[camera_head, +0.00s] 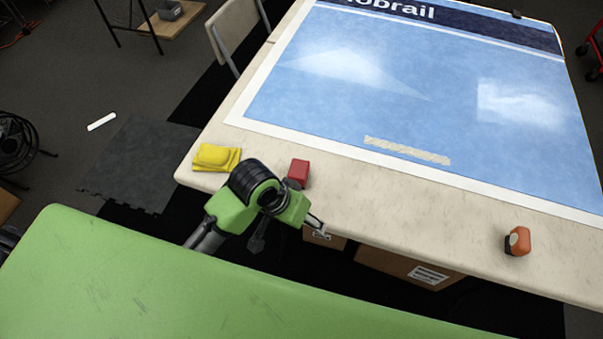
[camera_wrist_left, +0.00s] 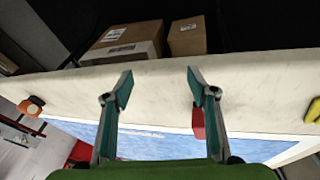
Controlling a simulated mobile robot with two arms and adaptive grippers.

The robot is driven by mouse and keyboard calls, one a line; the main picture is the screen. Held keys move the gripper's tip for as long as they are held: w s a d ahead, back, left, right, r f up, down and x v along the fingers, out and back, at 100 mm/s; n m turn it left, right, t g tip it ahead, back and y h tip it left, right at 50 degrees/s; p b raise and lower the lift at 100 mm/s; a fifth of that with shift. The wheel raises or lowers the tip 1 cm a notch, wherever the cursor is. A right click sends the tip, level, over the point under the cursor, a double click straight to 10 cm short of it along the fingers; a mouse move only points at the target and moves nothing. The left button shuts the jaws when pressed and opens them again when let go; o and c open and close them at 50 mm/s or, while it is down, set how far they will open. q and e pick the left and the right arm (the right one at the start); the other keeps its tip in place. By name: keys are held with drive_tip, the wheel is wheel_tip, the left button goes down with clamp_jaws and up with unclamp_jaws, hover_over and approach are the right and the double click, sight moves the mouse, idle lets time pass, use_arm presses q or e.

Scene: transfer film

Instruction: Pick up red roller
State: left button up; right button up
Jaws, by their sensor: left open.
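The red roller (camera_head: 298,172) shows as a small red block near the front edge of the pale table, partly behind my left gripper's arm. In the wrist view the red roller (camera_wrist_left: 198,122) shows beside the right-hand finger, which partly covers it. My left gripper (camera_head: 316,224) is over the table's front edge, in front of the roller and to its right in the head view. Its fingers (camera_wrist_left: 160,88) are spread apart with nothing between them. My right gripper is in neither view.
A yellow cloth or pad (camera_head: 216,157) lies at the table's left corner. An orange tool (camera_head: 517,241) stands near the front edge at right. A blue printed film sheet (camera_head: 400,90) covers most of the table (camera_head: 400,198). Cardboard boxes (camera_head: 410,268) sit below.

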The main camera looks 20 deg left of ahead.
sight(299, 168)
use_arm(q)
drive_tip(key=shift+g+y, duration=0.3)
drive_tip(key=shift+g, duration=0.4)
drive_tip(key=w+r, duration=0.1)
drive_tip(key=w, duration=0.1)
drive_tip(key=w+d+r, duration=0.1)
drive_tip(key=w, duration=0.1)
drive_tip(key=w+r, duration=0.1)
drive_tip(key=w, duration=0.1)
drive_tip(key=shift+d+r, duration=0.35)
drive_tip(key=shift+r, duration=0.05)
drive_tip(key=w+a+r+n+g+y, duration=0.1)
drive_tip(key=w+a+r+n+y, duration=0.2)
drive_tip(key=w+a+r, duration=0.45)
drive_tip(key=f, duration=0.4)
drive_tip(key=f+p, duration=0.1)
drive_tip(key=f, duration=0.8)
drive_tip(key=shift+s+d, duration=0.1)
drive_tip(key=shift+d, duration=0.3)
drive_tip(key=shift+r, duration=0.1)
drive_tip(key=c, duration=1.3)
